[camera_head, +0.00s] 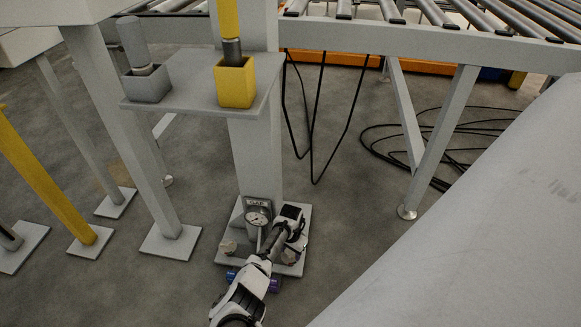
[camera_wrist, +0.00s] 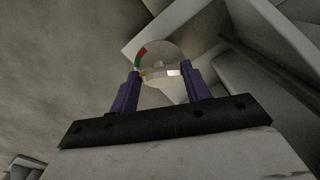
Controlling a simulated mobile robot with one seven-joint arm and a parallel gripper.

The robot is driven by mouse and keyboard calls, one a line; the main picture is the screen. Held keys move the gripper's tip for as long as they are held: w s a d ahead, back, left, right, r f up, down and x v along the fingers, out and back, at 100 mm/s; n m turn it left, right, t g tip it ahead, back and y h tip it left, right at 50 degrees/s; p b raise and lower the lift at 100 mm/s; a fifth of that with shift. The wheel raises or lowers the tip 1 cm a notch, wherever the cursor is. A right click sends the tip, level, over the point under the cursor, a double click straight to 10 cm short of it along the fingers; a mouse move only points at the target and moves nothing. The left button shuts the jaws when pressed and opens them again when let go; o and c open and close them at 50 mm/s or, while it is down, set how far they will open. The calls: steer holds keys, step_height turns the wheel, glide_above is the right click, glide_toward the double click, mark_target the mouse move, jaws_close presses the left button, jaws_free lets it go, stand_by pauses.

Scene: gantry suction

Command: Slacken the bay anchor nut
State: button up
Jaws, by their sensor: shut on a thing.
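My gripper (camera_wrist: 161,72) has its two purple fingers shut on a pale metal piece in the wrist view, which I take to be the bay anchor nut (camera_wrist: 174,90). A pale round disc with red and green marks (camera_wrist: 139,58) shows just past the fingertips. In the head view my wrist (camera_head: 291,213) is over the right side of the column's base plate (camera_head: 222,259). A round nut-like piece (camera_head: 289,257) shows there, partly covered by my arm; the fingers are not clear. Another such piece (camera_head: 228,247) sits on the plate's left side.
A dial gauge (camera_head: 257,217) stands on the plate, close left of my wrist. A shelf (camera_head: 196,88) with a grey holder (camera_head: 147,84) and a yellow holder (camera_head: 235,85) juts from the column above. Cables (camera_head: 385,137) lie on the floor at right, under the roller conveyor (camera_head: 420,40).

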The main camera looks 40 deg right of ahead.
mark_target(290, 252)
steer(key=shift+n, duration=0.6)
steer(key=o, duration=1)
step_height(290, 252, up, 14)
steer(key=p, duration=0.5)
steer(key=shift+p, duration=0.35)
